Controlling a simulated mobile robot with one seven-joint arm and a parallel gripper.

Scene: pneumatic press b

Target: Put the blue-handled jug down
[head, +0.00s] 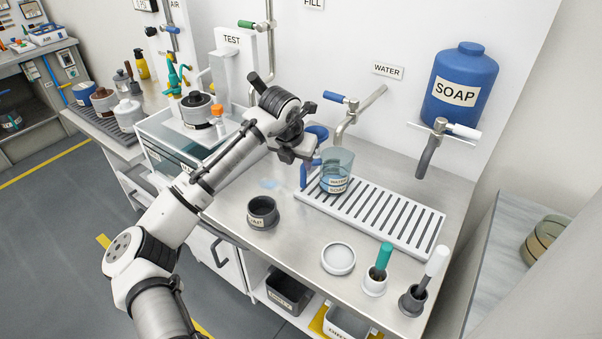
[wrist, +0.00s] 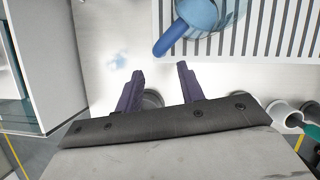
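In the head view my gripper (head: 300,154) is beside the jug, partly overlapping the view of the handle.
A water tap (head: 345,122) is behind the jug. A white dish (head: 338,258) and brush holders (head: 374,281) stand in front. A small bluish wet patch (head: 268,183) marks the counter.

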